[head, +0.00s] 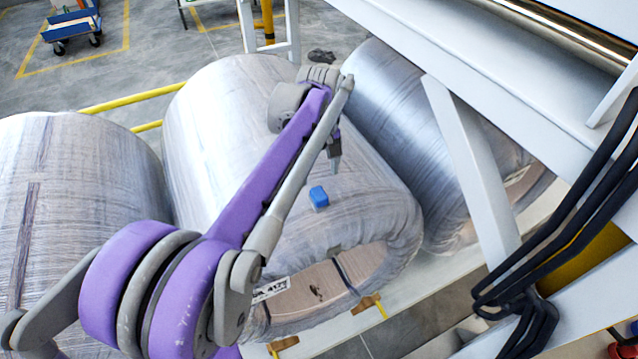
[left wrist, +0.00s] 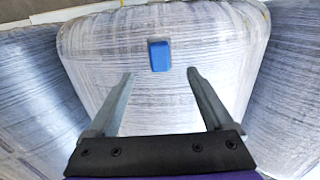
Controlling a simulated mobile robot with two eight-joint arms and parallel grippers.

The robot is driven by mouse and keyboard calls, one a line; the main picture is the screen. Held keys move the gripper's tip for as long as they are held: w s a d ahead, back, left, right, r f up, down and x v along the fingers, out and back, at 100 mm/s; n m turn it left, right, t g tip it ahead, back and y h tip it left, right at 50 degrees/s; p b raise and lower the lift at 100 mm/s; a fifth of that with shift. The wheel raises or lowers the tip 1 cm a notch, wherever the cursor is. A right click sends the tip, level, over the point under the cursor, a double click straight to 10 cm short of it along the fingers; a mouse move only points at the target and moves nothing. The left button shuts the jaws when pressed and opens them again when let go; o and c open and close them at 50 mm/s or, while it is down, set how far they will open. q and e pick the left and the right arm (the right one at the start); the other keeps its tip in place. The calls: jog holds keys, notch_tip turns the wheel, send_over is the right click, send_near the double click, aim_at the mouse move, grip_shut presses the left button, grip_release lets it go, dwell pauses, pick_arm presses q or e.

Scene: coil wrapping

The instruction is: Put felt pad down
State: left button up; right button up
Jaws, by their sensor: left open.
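The felt pad (head: 319,198) is a small blue block lying on top of the middle wrapped coil (head: 215,110). It also shows in the left wrist view (left wrist: 159,55), beyond my fingertips and between their lines. My left gripper (head: 335,160) is above the same coil, a little behind the pad in the head view. In the left wrist view its two fingers (left wrist: 160,75) are spread wide with nothing between them. The pad is apart from both fingers. My right gripper is not in view.
Wrapped coils stand on the left (head: 75,190) and right (head: 400,120) of the middle one. A white frame (head: 470,170) and black cables (head: 590,215) are on the right. A yellow rail (head: 130,98) runs behind. A blue cart (head: 70,25) is far off at upper left.

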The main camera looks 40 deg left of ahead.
pick_arm(q)
jog(key=s+d+f+m+t, duration=0.2)
jog(key=s+d+f+m, duration=0.2)
jog(key=s+d+m, duration=0.2)
jog(key=s+d+f+m+t, duration=0.3)
jog(key=s+d+f+m, duration=0.2)
jog(key=s+d, duration=0.3)
jog(key=shift+s+d+f+m+t, duration=0.2)
jog(key=shift+s+d+m+t, duration=0.15)
jog(key=shift+d+m, duration=0.55)
